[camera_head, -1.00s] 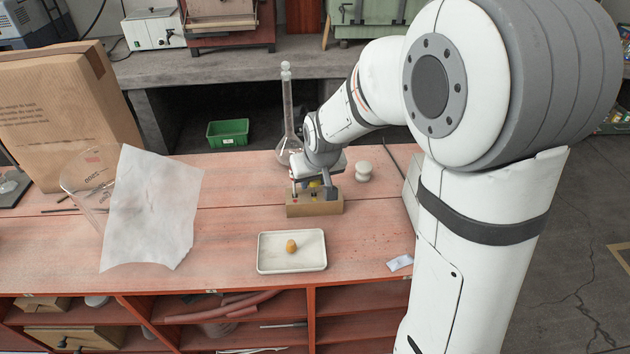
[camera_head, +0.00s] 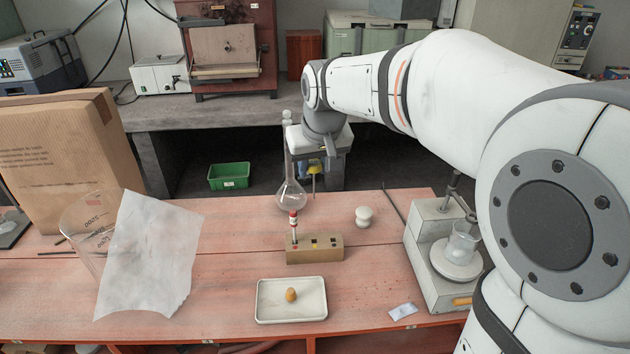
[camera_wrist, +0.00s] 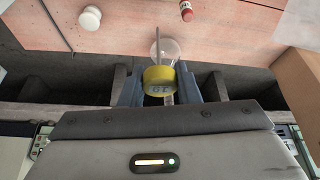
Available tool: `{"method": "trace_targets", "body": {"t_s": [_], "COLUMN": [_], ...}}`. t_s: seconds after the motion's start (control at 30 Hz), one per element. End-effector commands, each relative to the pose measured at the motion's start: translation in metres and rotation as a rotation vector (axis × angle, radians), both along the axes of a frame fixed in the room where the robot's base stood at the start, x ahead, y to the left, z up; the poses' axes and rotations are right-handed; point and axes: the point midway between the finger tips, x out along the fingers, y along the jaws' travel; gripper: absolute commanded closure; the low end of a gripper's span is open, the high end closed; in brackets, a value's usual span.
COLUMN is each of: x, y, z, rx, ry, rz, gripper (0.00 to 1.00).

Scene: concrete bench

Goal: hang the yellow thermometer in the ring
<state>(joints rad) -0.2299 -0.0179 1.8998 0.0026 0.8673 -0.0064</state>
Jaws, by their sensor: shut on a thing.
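The yellow thermometer (camera_head: 313,168) has a round yellow dial head and a thin stem. My gripper (camera_head: 318,160) is shut on its head and holds it in the air above the bench's far edge, right of the tall flask. The wrist view shows the yellow head (camera_wrist: 158,75) between the fingers and the stem beyond it. A stirrer stand (camera_head: 428,245) at the right carries a beaker (camera_head: 463,242) and an upright rod with a small clamp arm (camera_head: 465,208). I cannot clearly make out the ring there.
A wooden block (camera_head: 300,257) holds a red-capped piece upright. A glass flask (camera_head: 291,196), a white knob-shaped piece (camera_head: 363,217) and a white tray (camera_head: 262,300) with an orange-brown lump stand nearby. Paper and a large beaker are at left.

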Motion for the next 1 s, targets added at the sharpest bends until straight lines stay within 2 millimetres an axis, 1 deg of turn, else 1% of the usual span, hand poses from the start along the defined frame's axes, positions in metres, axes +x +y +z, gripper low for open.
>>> {"method": "trace_targets", "body": {"t_s": [0.03, 0.2, 1.0], "x": [0.0, 0.0, 0.0], "y": [0.0, 0.0, 0.0], "z": [0.005, 0.017, 0.064], "rx": [0.0, 0.0, 0.0], "ry": [-0.002, 0.0, 0.0], "rz": [0.0, 0.0, -0.001], "gripper": [0.92, 0.92, 0.92]}}
